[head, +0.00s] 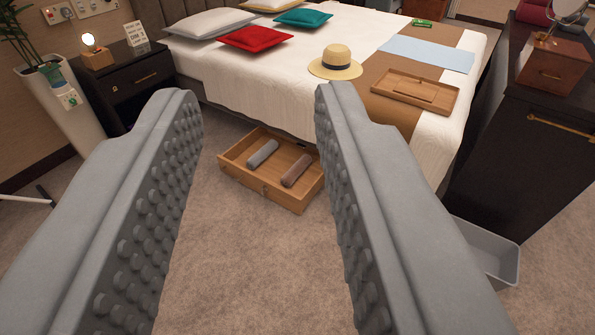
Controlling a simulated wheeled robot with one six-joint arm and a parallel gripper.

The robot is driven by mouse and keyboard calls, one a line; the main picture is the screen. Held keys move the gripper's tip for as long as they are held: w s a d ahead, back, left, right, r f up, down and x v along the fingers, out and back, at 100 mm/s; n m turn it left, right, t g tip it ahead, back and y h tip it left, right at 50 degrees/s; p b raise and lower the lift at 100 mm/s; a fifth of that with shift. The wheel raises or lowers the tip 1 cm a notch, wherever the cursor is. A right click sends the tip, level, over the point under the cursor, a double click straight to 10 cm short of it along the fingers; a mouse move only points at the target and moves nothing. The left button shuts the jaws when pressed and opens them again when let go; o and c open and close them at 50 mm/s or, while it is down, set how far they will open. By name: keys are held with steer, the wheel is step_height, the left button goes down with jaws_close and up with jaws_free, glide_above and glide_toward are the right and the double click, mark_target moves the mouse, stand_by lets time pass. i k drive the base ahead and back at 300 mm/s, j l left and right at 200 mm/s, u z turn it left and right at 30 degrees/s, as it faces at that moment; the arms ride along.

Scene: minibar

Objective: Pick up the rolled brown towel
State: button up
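The rolled brown towel (297,170) lies in the right part of an open wooden drawer (258,188) under the bed. A rolled grey towel (263,153) lies in the same drawer, to its left and apart from it. My gripper (258,105) is open, with its two studded grey fingers spread wide and nothing held between them. The drawer and both towels show in the gap between the fingers, farther off beyond my gripper. The right finger hides a little of the drawer's right end.
The bed (240,85) stands above the drawer, with a straw hat (335,64) and a wooden tray (415,92) on it. A dark nightstand (135,85) is at left, a dark cabinet (520,150) and a grey bin (488,250) at right. Carpet (240,270) before the drawer is clear.

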mark_target(288, 180)
steer(key=i+l, duration=0.15)
steer(key=i, duration=0.9)
steer(key=i+l, duration=0.1)
steer(key=i, duration=0.9)
steer(key=l+z, duration=0.05)
